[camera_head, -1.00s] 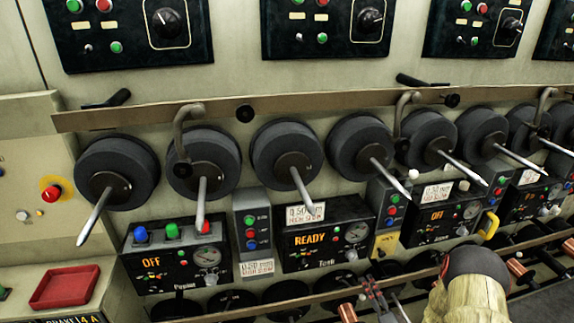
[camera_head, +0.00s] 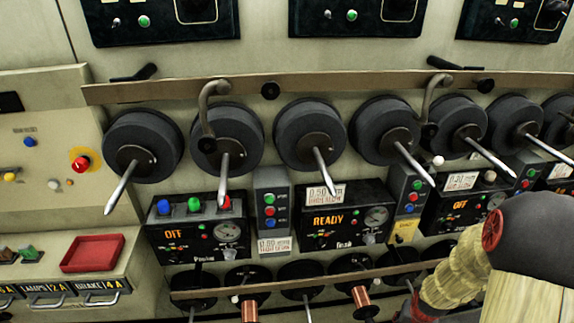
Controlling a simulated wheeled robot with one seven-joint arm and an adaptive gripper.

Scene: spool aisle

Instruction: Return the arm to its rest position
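My arm comes in at the lower right of the head view, with a dark rounded joint and pale yellowish covered links. It covers part of the machine's right side. At its lower end a small dark and red part, seemingly my gripper (camera_head: 411,305), shows at the bottom edge. Its fingers are too small and cut off to read, and I see nothing held in it.
A row of dark spools (camera_head: 309,136) on pointed spindles juts out from the machine. A long rail (camera_head: 330,84) runs above them. Below are a READY panel (camera_head: 335,222), a lower row with copper spools (camera_head: 361,300), and a red tray (camera_head: 93,253) at left.

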